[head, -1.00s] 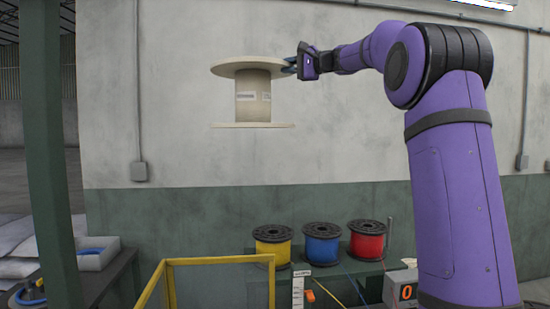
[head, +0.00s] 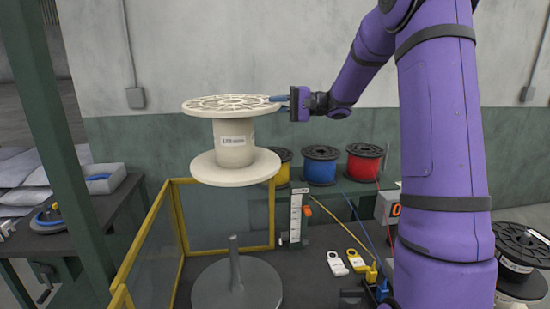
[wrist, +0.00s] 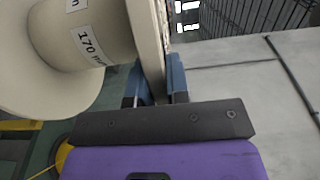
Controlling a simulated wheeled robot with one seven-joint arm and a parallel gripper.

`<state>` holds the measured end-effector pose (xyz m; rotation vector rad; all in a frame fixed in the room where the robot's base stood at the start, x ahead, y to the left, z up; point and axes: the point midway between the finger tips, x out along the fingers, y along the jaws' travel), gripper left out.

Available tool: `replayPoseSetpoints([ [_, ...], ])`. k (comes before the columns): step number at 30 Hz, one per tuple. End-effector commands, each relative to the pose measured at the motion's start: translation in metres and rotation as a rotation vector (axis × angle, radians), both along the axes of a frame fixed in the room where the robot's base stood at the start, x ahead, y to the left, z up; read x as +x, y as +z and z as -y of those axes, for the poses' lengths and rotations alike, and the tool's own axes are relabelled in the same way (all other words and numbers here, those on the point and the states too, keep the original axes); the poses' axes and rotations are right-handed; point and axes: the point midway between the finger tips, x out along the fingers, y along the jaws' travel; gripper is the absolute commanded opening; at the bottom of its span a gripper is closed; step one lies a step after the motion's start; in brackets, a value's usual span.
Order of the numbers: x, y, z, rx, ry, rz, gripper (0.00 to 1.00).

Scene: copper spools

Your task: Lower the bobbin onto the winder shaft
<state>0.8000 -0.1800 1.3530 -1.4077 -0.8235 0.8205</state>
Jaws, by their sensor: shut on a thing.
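The cream bobbin (head: 235,150) hangs in the air in the head view, upright or nearly so, with a white label on its core. My gripper (head: 284,99) is shut on the right edge of its top flange. In the wrist view the blue fingertips (wrist: 160,82) pinch the flange of the bobbin (wrist: 100,50). The winder shaft (head: 234,258) is a short grey post rising from a round grey base (head: 237,290). The bobbin is above the shaft and apart from it, with a clear gap. The bobbin's underside and its bore from below are hidden.
A yellow-framed guard (head: 162,225) stands left of and behind the shaft. A white upright gauge (head: 295,218) is to its right. Blue (head: 320,166) and red (head: 364,163) spools sit behind, a yellow one partly hidden. Tags (head: 345,261) and cables lie on the bench.

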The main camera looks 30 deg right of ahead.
Motion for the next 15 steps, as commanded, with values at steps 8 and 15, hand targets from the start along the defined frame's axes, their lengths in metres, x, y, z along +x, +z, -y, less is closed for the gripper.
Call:
replayPoseSetpoints([
  [8,-0.057,-0.073,-0.038,0.004,0.049,-0.003,0.0],
  [15,-0.095,-0.106,-0.061,0.002,0.051,0.0,0.0],
])
